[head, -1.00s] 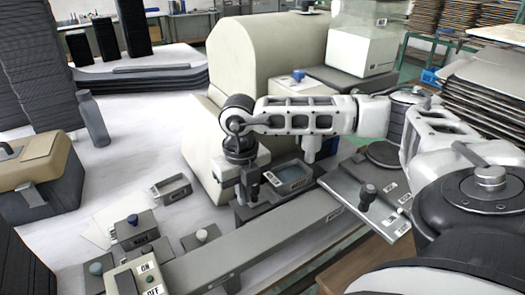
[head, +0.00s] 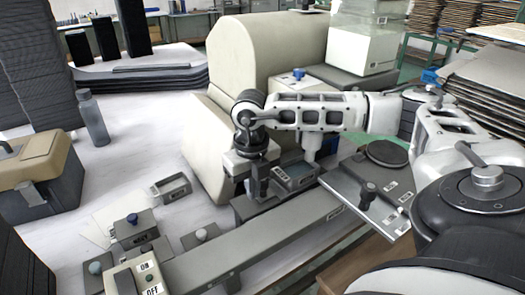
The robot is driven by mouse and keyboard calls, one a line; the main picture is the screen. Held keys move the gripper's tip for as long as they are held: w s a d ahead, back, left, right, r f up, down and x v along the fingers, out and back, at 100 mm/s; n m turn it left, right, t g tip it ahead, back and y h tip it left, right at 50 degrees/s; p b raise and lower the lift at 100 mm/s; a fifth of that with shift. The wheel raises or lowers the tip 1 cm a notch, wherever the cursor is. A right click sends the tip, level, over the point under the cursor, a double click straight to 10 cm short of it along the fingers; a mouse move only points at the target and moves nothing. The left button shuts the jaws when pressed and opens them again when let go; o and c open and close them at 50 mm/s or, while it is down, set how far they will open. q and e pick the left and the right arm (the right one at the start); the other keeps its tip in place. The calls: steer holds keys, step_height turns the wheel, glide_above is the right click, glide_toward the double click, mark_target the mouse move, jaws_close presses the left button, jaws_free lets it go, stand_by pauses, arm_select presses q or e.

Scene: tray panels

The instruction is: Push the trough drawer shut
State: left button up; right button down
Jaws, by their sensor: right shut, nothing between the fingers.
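My right gripper (head: 257,194) is shut and empty, pointing down beside a small grey unit with a screen (head: 296,176). A long grey trough-like body (head: 245,245) runs from the lower left up towards the right, just in front of the gripper. It carries small labels. I cannot tell for certain which part of it is the trough drawer or how far that stands out. Whether the fingertips touch anything is unclear. My left gripper is not in view.
A grey plate with a black knob (head: 367,190) lies right of the trough. A cream machine housing (head: 265,75) rises behind the gripper. Small control boxes (head: 135,228) and an ON/OFF box (head: 140,275) stand lower left.

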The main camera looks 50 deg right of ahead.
steer(key=shift+s+d, duration=0.15)
steer(key=shift+d, duration=0.45)
steer(key=shift+s+d, duration=0.15)
steer(key=shift+d, duration=0.4)
steer(key=shift+a, duration=0.15)
steer(key=shift+w+a, duration=0.15)
steer(key=shift+a, duration=0.35)
step_height(320, 180, up, 4)
steer(key=shift+f+p, duration=0.1)
steer(key=shift+p, duration=1.15)
step_height(320, 180, up, 3)
steer(key=shift+r+p, duration=0.1)
steer(key=shift+p, duration=0.95)
